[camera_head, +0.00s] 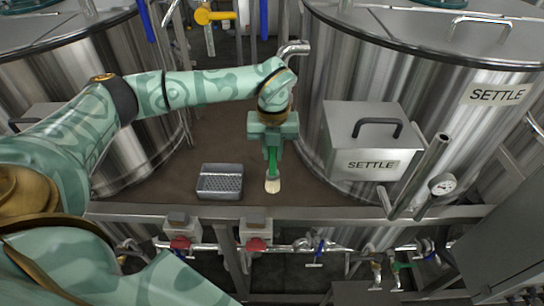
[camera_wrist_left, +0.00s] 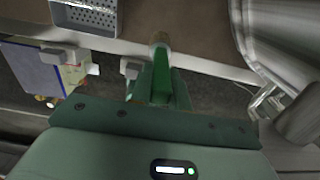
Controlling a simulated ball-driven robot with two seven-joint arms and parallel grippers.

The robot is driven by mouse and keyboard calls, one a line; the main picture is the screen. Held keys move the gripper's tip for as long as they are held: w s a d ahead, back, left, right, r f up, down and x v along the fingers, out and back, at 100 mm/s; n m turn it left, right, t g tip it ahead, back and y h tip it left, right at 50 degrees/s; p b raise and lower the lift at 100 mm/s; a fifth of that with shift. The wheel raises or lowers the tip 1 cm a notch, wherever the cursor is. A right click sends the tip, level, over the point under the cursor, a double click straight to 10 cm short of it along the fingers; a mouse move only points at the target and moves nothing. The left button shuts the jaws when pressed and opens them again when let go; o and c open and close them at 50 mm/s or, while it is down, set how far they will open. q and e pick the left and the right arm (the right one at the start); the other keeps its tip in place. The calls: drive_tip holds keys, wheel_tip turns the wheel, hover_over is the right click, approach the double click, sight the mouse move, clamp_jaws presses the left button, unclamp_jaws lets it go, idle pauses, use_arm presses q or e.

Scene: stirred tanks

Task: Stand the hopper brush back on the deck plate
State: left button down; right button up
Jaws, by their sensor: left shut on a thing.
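My left gripper (camera_head: 272,148) is shut on the hopper brush (camera_head: 272,184), which has a green handle and pale cream bristles. In the head view the brush points bristles-down over the brown deck plate (camera_head: 165,180), near its front edge. I cannot tell whether the bristles touch the plate. In the left wrist view the brush (camera_wrist_left: 160,42) sticks out beyond the gripper (camera_wrist_left: 158,88), and the jaws hide part of its handle. My right gripper is not in view.
A perforated metal tray (camera_head: 220,194) sits on the plate to the left of the brush. A grey box marked SETTLE (camera_head: 362,145) stands to the right, against a large steel tank (camera_head: 440,90). A metal rail (camera_head: 130,213) runs along the front edge, with valves below.

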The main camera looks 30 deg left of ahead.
sight(272, 161)
use_arm(q)
drive_tip(key=shift+w+a+f, duration=0.3)
drive_tip(key=shift+w+f, duration=0.1)
drive_tip(key=shift+f, duration=0.25)
drive_tip(key=shift+w+a+f, duration=0.15)
drive_tip(key=shift+f, duration=0.15)
wheel_tip(272, 161, down, 2)
drive_tip(key=shift+f+p, duration=0.2)
drive_tip(key=shift+p, duration=0.3)
drive_tip(key=shift+f, duration=0.3)
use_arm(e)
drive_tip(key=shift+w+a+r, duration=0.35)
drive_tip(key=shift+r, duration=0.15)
use_arm(q)
drive_tip(key=shift+f, duration=0.1)
drive_tip(key=c, duration=1.3)
unclamp_jaws()
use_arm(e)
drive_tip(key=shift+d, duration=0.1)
